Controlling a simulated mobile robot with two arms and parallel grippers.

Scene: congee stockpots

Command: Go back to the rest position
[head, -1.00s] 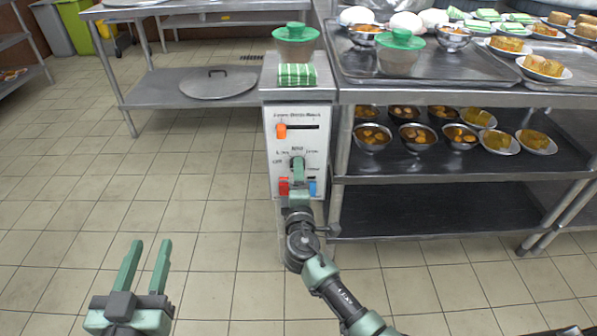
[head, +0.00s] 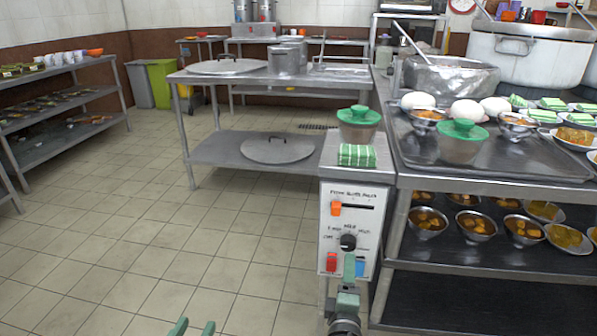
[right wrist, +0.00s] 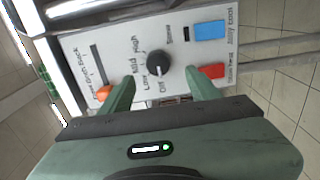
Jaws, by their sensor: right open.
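My right gripper (head: 348,272) is open, just below the black knob (head: 348,242) of the white control panel (head: 372,215). In the right wrist view its two fingers (right wrist: 146,80) are spread and nothing is between them; the knob (right wrist: 158,64) lies just past the tips, clear of any grip. My left gripper (head: 195,328) shows only its two fingertips at the bottom edge of the head view. They are apart and empty; the rest of it is out of frame.
The panel carries an orange slider (head: 336,208), a red button (head: 331,262) and a blue button (head: 360,265). A metal shelf unit (head: 500,182) with bowls stands close on the right. A steel table (head: 190,78) is behind. Tiled floor (head: 130,240) at left is open.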

